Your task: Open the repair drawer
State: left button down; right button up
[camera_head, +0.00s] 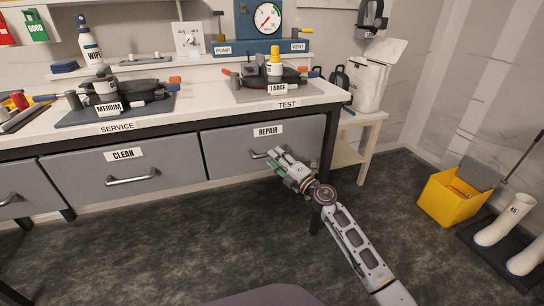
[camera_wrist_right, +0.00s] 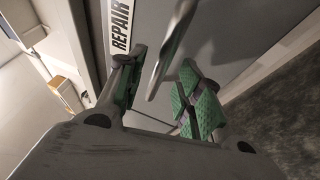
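The grey repair drawer (camera_head: 228,150) is at the right end of the bench, under a white REPAIR label (camera_head: 268,130). It looks shut, its front in line with the clean drawer. Its metal bar handle (camera_head: 262,154) is partly hidden by my right gripper (camera_head: 279,160). In the right wrist view the handle (camera_wrist_right: 172,48) lies between the parted green-padded fingers of my right gripper (camera_wrist_right: 160,95). The fingers are open around the bar, with a visible gap to it. My left gripper is in neither view.
The clean drawer (camera_head: 124,172) with its own handle is to the left. A dark bench leg (camera_head: 330,150) and a small side table (camera_head: 358,135) stand right of the repair drawer. A yellow bucket (camera_head: 452,197) and white boots are far right. The floor in front is clear.

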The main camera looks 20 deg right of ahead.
jog(key=shift+x, duration=1.4)
jog(key=shift+c, duration=0.2)
grip_shut()
